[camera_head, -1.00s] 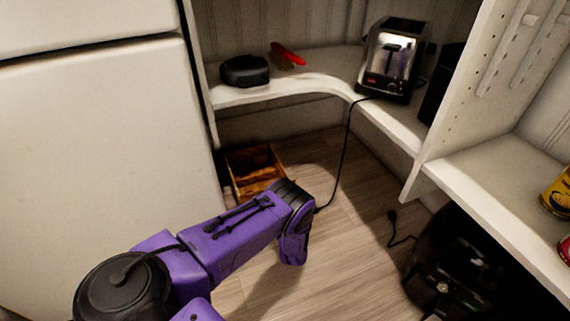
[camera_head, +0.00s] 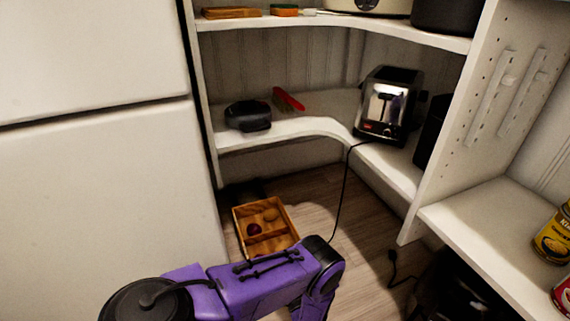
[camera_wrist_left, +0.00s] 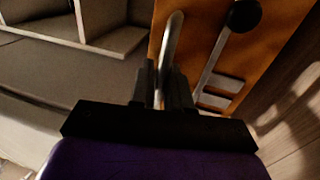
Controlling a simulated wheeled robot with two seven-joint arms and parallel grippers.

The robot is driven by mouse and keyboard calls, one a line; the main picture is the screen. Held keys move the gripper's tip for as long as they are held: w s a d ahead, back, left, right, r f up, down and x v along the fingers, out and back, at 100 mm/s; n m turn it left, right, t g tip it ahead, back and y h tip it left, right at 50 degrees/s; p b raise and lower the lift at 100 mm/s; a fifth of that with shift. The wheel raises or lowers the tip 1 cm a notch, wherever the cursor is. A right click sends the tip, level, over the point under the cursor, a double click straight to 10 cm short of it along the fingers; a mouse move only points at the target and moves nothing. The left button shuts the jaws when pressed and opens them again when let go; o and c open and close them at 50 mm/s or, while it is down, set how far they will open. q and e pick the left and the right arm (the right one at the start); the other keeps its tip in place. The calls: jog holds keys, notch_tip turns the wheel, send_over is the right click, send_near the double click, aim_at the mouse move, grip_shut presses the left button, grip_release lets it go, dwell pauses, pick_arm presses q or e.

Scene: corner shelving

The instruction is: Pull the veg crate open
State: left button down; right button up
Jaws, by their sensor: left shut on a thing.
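The veg crate (camera_head: 284,222) is a shallow orange-brown wooden box on the floor beside the white fridge. It stands out in front of the low corner shelf, with a dark gap behind it. It has dividers and holds a dark red round vegetable (camera_head: 254,230) and a brownish one (camera_head: 270,214). In the left wrist view my left gripper (camera_wrist_left: 166,82) is shut on the grey metal handle (camera_wrist_left: 171,35) on the crate's orange front (camera_wrist_left: 200,28). In the head view my purple left arm hides that gripper. My right gripper is not in view.
The white fridge (camera_head: 100,180) flanks the crate on the left. The low shelf (camera_head: 300,128) carries a toaster (camera_head: 388,105), whose cord hangs to the floor. A dark appliance (camera_head: 455,290) stands at lower right. Bare wooden floor (camera_head: 330,200) lies right of the crate.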

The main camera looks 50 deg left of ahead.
pick_arm(q)
jog(key=c, duration=1.3)
grip_release()
jog(key=p+v, duration=0.1)
jog(key=v, duration=0.9)
jog(key=shift+d, duration=0.3)
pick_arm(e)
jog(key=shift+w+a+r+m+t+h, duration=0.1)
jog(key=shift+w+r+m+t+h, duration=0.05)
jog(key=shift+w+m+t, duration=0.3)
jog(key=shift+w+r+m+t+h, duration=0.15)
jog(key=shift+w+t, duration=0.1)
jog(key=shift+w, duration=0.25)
